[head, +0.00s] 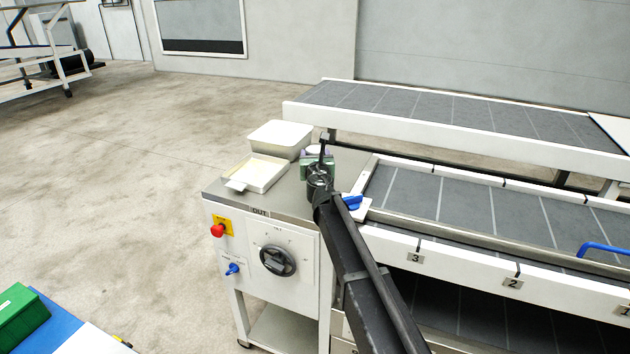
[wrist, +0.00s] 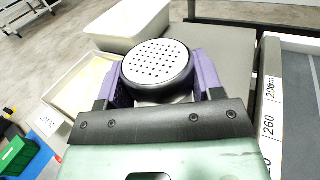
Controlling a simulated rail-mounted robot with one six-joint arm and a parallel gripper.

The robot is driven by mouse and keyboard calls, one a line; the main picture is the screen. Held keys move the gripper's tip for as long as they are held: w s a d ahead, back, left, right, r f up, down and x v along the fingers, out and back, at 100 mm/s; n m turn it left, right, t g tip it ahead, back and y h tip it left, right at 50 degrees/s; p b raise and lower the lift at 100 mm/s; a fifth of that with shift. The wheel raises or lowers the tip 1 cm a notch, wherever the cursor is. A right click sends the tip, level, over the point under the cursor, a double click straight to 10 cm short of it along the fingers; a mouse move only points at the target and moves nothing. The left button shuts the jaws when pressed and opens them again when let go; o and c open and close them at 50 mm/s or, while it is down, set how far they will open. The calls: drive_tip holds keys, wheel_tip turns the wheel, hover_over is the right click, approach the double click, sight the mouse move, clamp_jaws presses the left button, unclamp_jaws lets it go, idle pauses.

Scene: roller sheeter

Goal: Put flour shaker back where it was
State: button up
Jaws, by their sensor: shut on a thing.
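The flour shaker (wrist: 158,66) has a round, pale perforated top with a dark rim. It fills the upper middle of the wrist view. My gripper (wrist: 155,85) is shut on it, with a purple finger on each side. In the head view my gripper (head: 319,170) is over the steel top of the sheeter's end cabinet (head: 285,200), partly hidden by my arm. The shaker's pale top (head: 314,149) shows just behind it. The shaker's base is hidden, so I cannot tell whether it touches the surface.
A deep white tub (head: 280,135) and a shallow cream tray (head: 262,173) with a label card stand left of the gripper. The belt bed (head: 440,200) and its white frame lie to the right, with a blue handle (head: 352,202) close by. A raised conveyor (head: 440,110) runs behind.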

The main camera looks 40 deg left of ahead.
wheel_tip(320, 180, down, 5)
drive_tip(key=b, duration=0.4)
drive_tip(key=shift+r, duration=0.2)
drive_tip(key=shift+r+p, duration=0.3)
drive_tip(key=shift+r, duration=0.05)
drive_tip(key=shift+c, duration=0.5)
drive_tip(key=shift+f, duration=0.3)
drive_tip(key=o, duration=1.1)
drive_tip(key=shift+r, duration=0.1)
drive_tip(key=shift+r, duration=0.25)
drive_tip(key=v, duration=1.2)
